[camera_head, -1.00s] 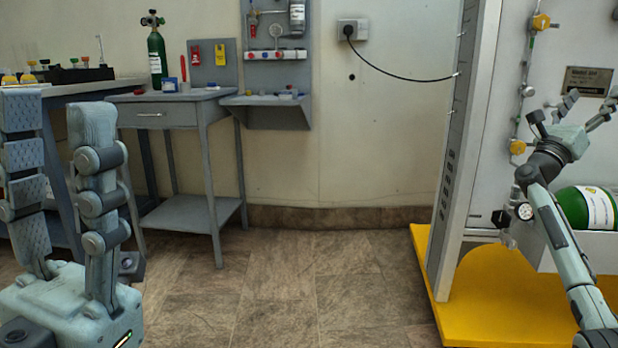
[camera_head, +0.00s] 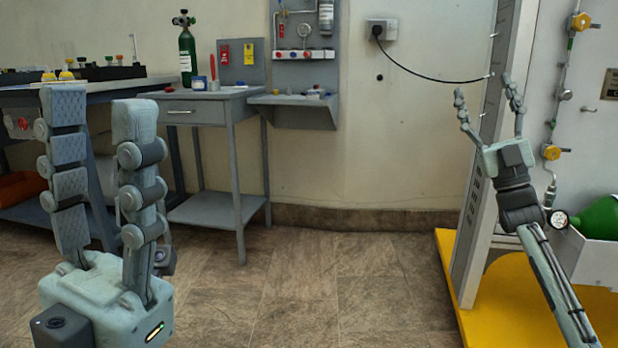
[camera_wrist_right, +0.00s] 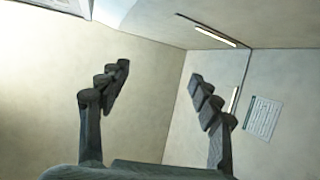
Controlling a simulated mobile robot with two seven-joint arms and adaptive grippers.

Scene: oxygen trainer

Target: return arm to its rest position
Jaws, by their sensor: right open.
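My right gripper (camera_head: 488,98) points up in front of the trainer's grey side panel, its two fingers spread and nothing between them. In the right wrist view the same gripper (camera_wrist_right: 160,85) is open and empty, with wall and ceiling lights behind it. My left gripper (camera_head: 100,105) stands upright and large at the left, close to the camera. Its two fingers are apart with a gap between them and no object in it.
The oxygen trainer (camera_head: 590,55) stands at the right on a yellow base (camera_head: 455,285), with a green cylinder (camera_head: 601,219) and gauge (camera_head: 559,220). A grey side table (camera_head: 215,205) and wall shelf (camera_head: 300,110) stand behind. The floor (camera_head: 320,285) between is clear.

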